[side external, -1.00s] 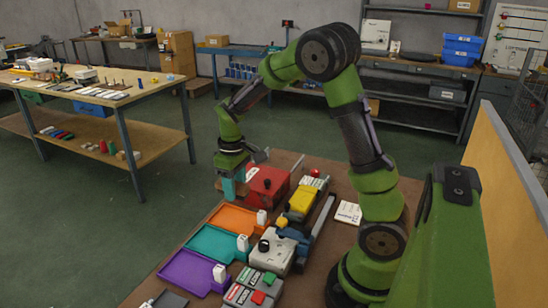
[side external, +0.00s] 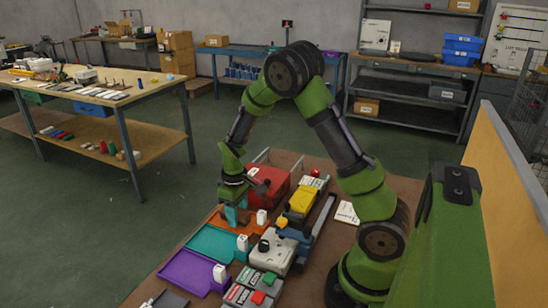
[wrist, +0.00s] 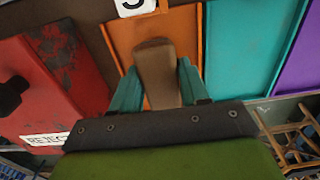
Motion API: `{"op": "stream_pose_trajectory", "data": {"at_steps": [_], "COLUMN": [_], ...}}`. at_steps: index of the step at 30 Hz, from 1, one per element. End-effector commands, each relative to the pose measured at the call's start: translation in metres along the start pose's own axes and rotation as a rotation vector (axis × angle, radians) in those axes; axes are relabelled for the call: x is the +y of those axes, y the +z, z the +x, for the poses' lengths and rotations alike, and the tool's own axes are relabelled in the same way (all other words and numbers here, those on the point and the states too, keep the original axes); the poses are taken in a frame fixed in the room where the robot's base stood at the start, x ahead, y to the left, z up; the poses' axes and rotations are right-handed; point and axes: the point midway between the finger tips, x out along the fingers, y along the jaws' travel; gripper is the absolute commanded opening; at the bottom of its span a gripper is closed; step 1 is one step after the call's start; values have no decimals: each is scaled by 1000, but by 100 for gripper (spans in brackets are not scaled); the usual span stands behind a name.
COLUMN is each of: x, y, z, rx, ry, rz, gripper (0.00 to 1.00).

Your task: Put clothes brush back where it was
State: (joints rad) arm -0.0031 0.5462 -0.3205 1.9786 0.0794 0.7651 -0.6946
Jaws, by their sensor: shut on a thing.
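My gripper (side external: 237,215) is low over the orange tray (side external: 216,223) in the side view. In the wrist view its teal fingers (wrist: 157,88) are shut on a brown, rounded block-like thing (wrist: 154,58), which I take to be the clothes brush. The brush lies over the orange tray (wrist: 182,22); I cannot tell whether it touches the tray floor. In the side view the fingers and arm mostly hide the brush.
A red box (side external: 268,183) labelled REJECT stands beside the orange tray. On the other side are a teal tray (side external: 208,241) and a purple tray (side external: 188,271). White numbered blocks (side external: 262,217) stand at the tray ends. Grey and yellow devices (side external: 301,200) sit to the right.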

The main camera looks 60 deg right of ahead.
Motion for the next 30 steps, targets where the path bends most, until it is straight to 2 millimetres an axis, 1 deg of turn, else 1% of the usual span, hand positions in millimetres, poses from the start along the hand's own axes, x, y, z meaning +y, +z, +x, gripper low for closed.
{"op": "stream_pose_trajectory", "data": {"at_steps": [1, 2, 3, 12, 14, 16, 20, 27, 30], "x": [0, 0, 0, 0, 0, 0, 0, 0, 0], "y": [0, 0, 0, 0, 0, -1, -1, -1, -1], "z": [2, 2, 1, 0, -3, -11, -35, -88, -104], "rx": [-1, 0, 0, 0, 1, 3, 6, 6, 4], "ry": [0, 0, 0, 0, 0, 1, 0, 0, 0], "rz": [1, 1, 1, 0, 0, -2, 1, 0, 0], "gripper": [16, 49, 55, 55, 55, 55, 55, 55, 55]}}
